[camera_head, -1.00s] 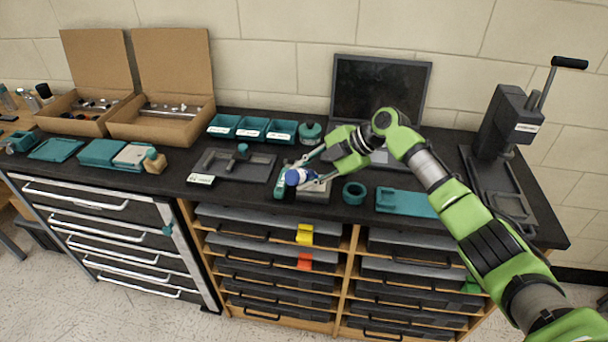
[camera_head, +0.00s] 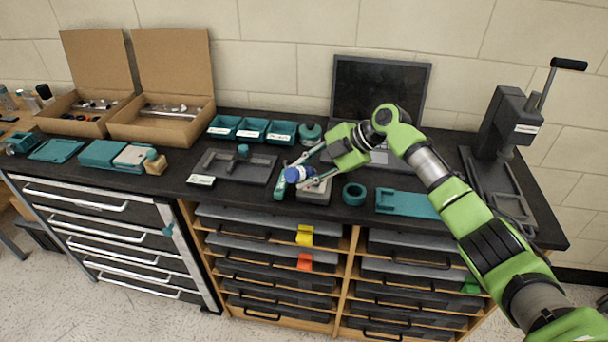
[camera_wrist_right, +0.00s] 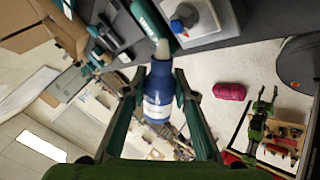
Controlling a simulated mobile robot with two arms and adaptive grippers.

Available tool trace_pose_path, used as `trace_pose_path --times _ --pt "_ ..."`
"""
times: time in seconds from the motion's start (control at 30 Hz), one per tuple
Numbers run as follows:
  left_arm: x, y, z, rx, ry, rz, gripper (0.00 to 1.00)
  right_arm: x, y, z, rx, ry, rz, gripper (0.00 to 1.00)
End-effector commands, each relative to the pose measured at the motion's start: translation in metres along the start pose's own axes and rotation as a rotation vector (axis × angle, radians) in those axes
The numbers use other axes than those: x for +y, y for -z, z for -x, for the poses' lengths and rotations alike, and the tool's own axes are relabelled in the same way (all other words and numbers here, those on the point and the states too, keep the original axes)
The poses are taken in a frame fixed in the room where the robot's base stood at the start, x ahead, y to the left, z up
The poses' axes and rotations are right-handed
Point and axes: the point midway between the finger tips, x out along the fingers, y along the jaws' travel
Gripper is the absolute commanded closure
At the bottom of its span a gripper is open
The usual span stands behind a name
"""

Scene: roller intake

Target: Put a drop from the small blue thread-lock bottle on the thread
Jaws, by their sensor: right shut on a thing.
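The small blue bottle (camera_head: 292,175) is held between the fingers of my right gripper (camera_head: 303,168), tilted over the front middle of the bench. In the right wrist view the bottle (camera_wrist_right: 158,95) has a white label and a pale nozzle pointing toward the top of the picture. My right gripper (camera_wrist_right: 155,100) is shut on its sides. Beyond the nozzle is a grey block (camera_wrist_right: 215,22) with a small blue and orange-red piece (camera_wrist_right: 183,18) on it. The block also shows below the bottle in the head view (camera_head: 318,192). I cannot clearly make out a thread. My left gripper is not in view.
A teal tool (camera_head: 280,189) lies left of the grey block. A teal ring (camera_head: 354,193) and a teal plate (camera_head: 405,203) lie to the right. A dark tray (camera_head: 235,167), labelled teal bins (camera_head: 250,130), a laptop (camera_head: 382,90) and a press (camera_head: 505,125) stand around.

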Motion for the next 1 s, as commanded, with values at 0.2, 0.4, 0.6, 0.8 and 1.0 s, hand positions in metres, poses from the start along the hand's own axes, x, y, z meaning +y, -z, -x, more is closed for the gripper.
trace_pose_path --times 0.2,0.4,0.6,0.8,1.0 --pt "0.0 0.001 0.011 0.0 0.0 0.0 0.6 0.018 0.014 0.021 0.0 -0.003 0.002 0.84" --pt "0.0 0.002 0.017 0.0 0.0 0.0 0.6 0.028 0.023 0.033 0.0 -0.001 0.001 0.84" --pt "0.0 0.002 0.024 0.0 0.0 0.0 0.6 0.032 0.027 0.038 -0.078 -0.001 0.069 0.84" --pt "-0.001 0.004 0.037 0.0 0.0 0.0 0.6 0.038 0.032 0.046 -0.273 0.0 0.233 0.84" --pt "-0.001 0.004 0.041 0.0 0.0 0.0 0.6 0.04 0.032 0.048 -0.383 0.0 0.32 0.84"
